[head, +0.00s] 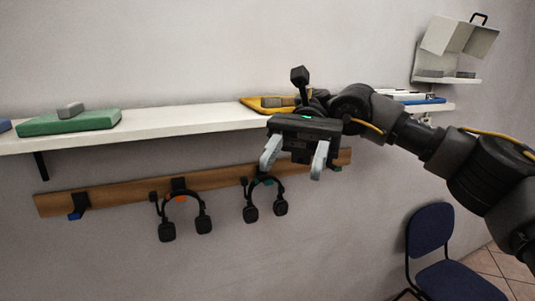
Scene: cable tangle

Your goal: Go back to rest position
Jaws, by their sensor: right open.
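My right gripper (294,165) is raised in the middle of the head view, in front of the white shelf and the wooden rail. Its two pale fingers point down and stand apart, with nothing between them. The right arm reaches in from the right edge. My left gripper is not in view. A pair of black headphones (168,230) hangs from a hook on the rail, left of the gripper. A second pair of headphones (251,213) hangs closer to the gripper, just below and left of its fingers in the picture.
A white shelf (180,124) carries a green box (70,123) with a grey block (70,109), and a yellow tray (254,104). The wooden rail (120,195) has hooks. A blue chair (430,229) stands lower right. A white open box (459,38) is upper right.

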